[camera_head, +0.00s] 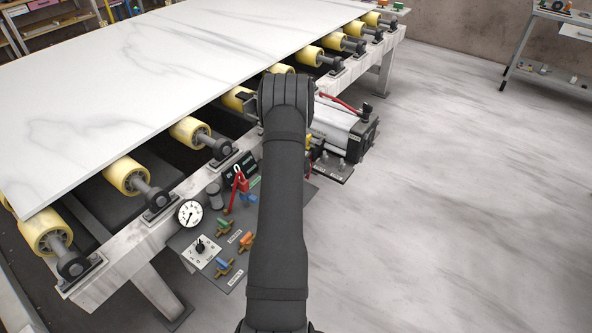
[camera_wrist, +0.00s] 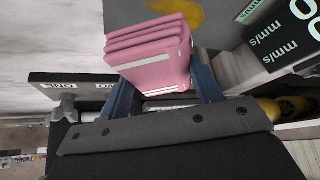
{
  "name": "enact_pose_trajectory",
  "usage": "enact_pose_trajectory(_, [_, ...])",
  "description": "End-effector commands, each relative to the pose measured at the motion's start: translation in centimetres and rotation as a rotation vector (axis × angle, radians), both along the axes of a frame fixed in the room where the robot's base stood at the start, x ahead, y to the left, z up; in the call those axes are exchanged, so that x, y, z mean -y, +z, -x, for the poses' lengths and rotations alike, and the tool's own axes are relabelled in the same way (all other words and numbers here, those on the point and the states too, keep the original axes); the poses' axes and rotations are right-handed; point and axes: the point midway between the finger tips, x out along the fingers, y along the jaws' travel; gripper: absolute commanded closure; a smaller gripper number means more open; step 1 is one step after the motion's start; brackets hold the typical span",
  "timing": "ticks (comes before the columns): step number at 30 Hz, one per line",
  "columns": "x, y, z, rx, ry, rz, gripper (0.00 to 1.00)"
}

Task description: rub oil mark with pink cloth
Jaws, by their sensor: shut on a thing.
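The pink cloth (camera_wrist: 152,52), a folded stack, is held between the two blue fingers of my gripper (camera_wrist: 166,82) in the wrist view. My gripper is shut on it. Just beyond the cloth is a grey panel (camera_wrist: 125,14) with a yellow-brown curved smear, which looks like the oil mark (camera_wrist: 184,11). The cloth covers part of the view of the panel, and I cannot tell whether it touches it. In the head view my arm hides the gripper, cloth and mark.
A white stone slab (camera_head: 140,75) lies on yellow rollers (camera_head: 187,130). Beside my arm are a pressure gauge (camera_head: 190,213), several coloured valves and a grey motor box (camera_head: 338,130). A black display (camera_wrist: 296,22) is close at right in the wrist view. The floor (camera_head: 460,190) at right is clear.

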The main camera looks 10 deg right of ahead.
Motion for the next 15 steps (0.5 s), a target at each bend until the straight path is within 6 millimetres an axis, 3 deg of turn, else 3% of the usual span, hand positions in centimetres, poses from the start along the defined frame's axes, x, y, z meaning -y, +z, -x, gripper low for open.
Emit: enact_pose_trajectory(15, [0.7, -2.1, -0.7, 0.0, 0.169, -0.001, 0.6])
